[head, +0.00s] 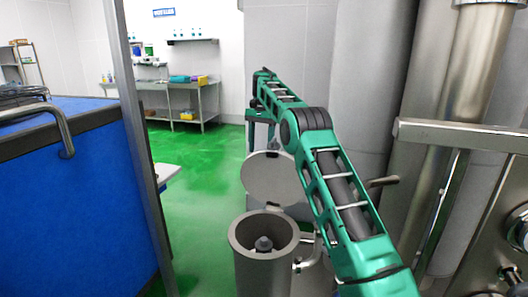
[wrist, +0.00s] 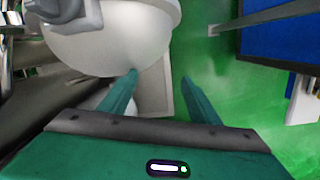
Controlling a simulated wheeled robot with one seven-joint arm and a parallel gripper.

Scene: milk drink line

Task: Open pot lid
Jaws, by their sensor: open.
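The pot (head: 246,262) is a grey metal cylinder at the bottom centre of the head view, its mouth open with a dark knob-like part inside. Its round grey lid (head: 275,180) stands tilted up at the far side of the rim, clear of the mouth. My arm reaches past the lid on the right; my gripper's end is beyond the lid and hard to make out there. In the wrist view my gripper (wrist: 160,88) is open and nothing shows between its fingers. A rounded pale surface (wrist: 110,45), seemingly the lid, lies just beyond the left fingertip; contact cannot be told.
A blue-sided unit (head: 65,200) with a metal post stands at left. Steel tanks and pipes (head: 460,140) crowd the right side. Green floor (head: 195,220) is open between them, and a shelf with a table (head: 185,100) stands far back.

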